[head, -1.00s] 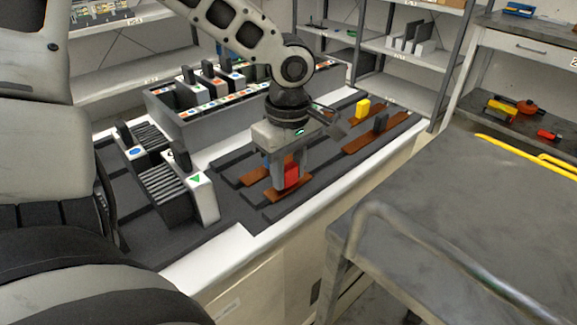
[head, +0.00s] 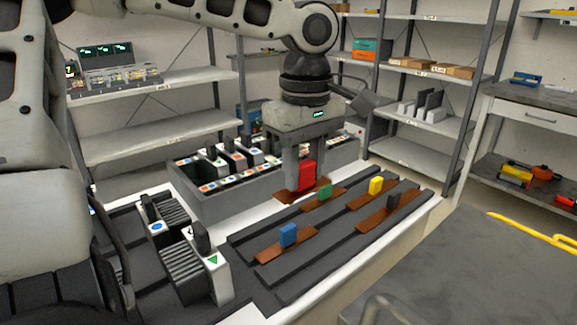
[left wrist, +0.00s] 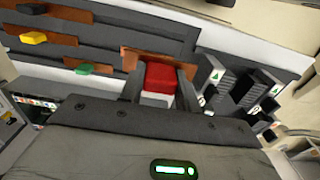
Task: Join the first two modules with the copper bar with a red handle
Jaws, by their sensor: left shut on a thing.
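My left gripper (head: 306,184) is shut on the red handle (head: 307,172) of a copper bar (head: 290,194). It holds the bar above the back end of the dark slats, near the grey crate. The red handle also shows between the fingers in the left wrist view (left wrist: 160,76), with copper at its far side. Two grey modules stand at the left on the cart. One has a green triangle (head: 212,262), the other a blue circle (head: 157,227). The bar is clear of both modules. My right gripper is not in view.
Copper bars with blue (head: 288,235), green (head: 324,192), yellow (head: 376,186) and black (head: 391,201) handles lie on the dark slats. A grey crate (head: 212,205) with several upright modules stands behind. A grey cart top (head: 480,265) is at the right. Shelves line the wall.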

